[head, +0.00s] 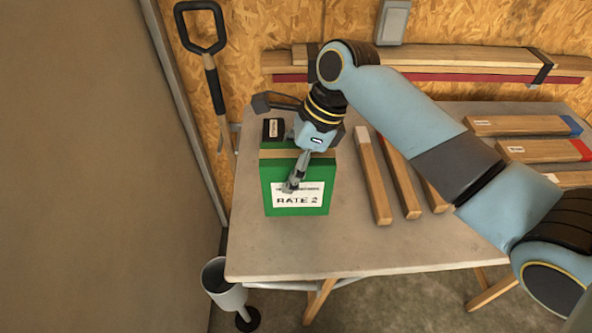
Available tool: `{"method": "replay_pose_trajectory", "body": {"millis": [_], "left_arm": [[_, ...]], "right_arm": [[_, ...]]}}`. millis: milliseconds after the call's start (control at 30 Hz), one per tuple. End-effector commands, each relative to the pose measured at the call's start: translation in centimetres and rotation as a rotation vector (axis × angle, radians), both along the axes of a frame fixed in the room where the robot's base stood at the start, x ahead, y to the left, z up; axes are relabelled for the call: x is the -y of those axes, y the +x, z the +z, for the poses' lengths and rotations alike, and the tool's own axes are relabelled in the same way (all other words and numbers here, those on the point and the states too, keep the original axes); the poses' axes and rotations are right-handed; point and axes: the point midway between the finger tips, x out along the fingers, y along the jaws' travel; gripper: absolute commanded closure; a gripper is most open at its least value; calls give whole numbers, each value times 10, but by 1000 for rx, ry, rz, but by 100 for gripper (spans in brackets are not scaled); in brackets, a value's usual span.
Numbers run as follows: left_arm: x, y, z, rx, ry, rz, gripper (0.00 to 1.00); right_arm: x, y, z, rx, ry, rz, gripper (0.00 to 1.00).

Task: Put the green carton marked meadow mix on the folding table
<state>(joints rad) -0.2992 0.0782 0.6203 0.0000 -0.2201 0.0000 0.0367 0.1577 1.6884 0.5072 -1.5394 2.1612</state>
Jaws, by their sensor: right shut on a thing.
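The green carton (268,193) is at the left part of the folding table (270,253), upright, with a tan tape strip along its top. Its white label reads "RATE 2" under a smaller line that I cannot read, so the words meadow mix are not legible. My right gripper (293,182) reaches down over the carton and is shut on it, one finger lying across the label; the other finger is largely hidden. I cannot tell whether the carton's base touches the tabletop. My left gripper is not in view.
A small black box (273,129) is behind the carton. Several wooden bars, one nearest at the carton's right (373,182), lie on the table. More timber (450,57) is along the wall. A shovel (214,88) hangs at left. A grey cup-shaped stand (226,286) is below the table's front-left corner.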

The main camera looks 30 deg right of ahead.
Motion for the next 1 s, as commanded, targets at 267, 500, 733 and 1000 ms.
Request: {"method": "replay_pose_trajectory", "body": {"millis": [267,500,733,1000], "left_arm": [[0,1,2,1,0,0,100],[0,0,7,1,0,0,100],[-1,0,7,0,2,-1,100],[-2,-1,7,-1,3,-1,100]], "right_arm": [[20,19,-17,2,3,0,97],[20,19,-49,0,2,-1,97],[20,19,-56,3,2,0,97],[20,18,-57,0,1,0,12]]}}
